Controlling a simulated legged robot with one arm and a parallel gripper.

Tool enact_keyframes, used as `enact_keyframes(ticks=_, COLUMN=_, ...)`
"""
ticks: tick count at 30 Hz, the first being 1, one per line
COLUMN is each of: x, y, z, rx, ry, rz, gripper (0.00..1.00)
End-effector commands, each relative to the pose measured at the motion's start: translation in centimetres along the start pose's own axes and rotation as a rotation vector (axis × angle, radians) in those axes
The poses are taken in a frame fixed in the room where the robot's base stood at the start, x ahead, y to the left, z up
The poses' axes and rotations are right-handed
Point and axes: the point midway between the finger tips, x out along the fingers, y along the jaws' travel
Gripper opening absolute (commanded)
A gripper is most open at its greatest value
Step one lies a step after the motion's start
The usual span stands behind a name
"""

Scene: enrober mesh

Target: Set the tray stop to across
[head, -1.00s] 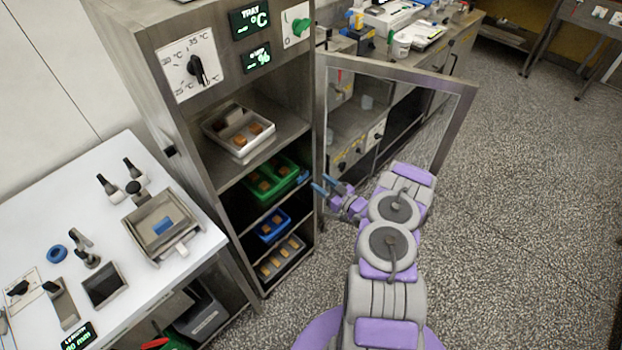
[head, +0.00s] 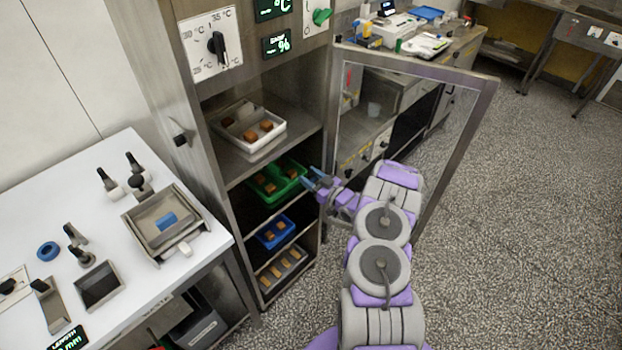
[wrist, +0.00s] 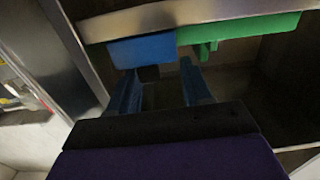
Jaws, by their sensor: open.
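My gripper (head: 314,182) is open at the front of the cabinet, beside the right end of the green tray (head: 262,190). In the wrist view its two blue fingers (wrist: 158,80) are spread with nothing between them. A blue block (wrist: 143,49) lies just beyond the fingertips, beside a green part (wrist: 240,30) under a metal edge. The block may be the tray stop, but I cannot tell for sure, nor read its setting. In the head view the fingers cover this spot.
The cabinet holds a white tray (head: 226,137) above and a blue tray (head: 262,239) below the green one. Its glazed door (head: 472,130) stands open right of my arm. A white bench (head: 130,300) is at left. Open floor lies at right.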

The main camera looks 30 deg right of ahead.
Motion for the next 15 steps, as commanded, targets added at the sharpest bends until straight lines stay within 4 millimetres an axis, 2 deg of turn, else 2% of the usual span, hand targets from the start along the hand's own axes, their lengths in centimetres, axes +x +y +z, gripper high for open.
enact_keyframes(ticks=2, x=-0.24, y=0.31, z=0.09, rx=0.003, ry=0.0, rz=0.003, gripper=0.47)
enact_keyframes(ticks=15, x=-0.24, y=0.18, z=0.07, rx=0.0, ry=-0.002, rz=0.007, gripper=0.05)
